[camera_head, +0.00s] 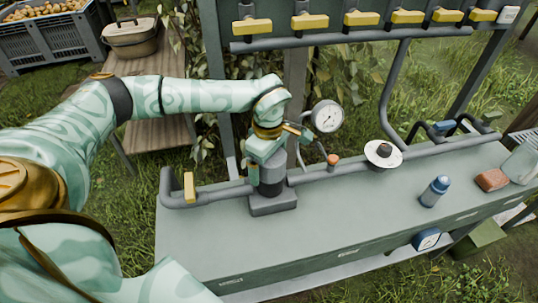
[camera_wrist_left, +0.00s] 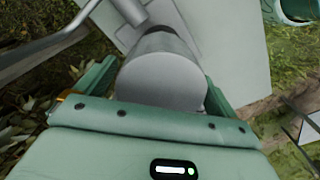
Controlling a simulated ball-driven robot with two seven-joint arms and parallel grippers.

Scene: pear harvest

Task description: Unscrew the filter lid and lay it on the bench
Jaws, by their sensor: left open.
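The filter (camera_head: 271,183) is a dark upright cylinder on a square grey base on the bench (camera_head: 330,225). My left gripper (camera_head: 265,152) is over its top from above and hides the lid in the head view. In the left wrist view the grey round lid (camera_wrist_left: 163,82) faces the camera between my two green fingers. The left gripper is open, with one finger on each side of the lid. Whether the fingers touch it, I cannot tell. My right gripper is not in view.
A pipe (camera_head: 325,174) runs along the bench's back, with a gauge (camera_head: 327,116) and a white disc with a black knob (camera_head: 383,153). A blue bottle (camera_head: 435,191) and a brown block (camera_head: 491,180) stand to the right. The bench front in the middle is clear.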

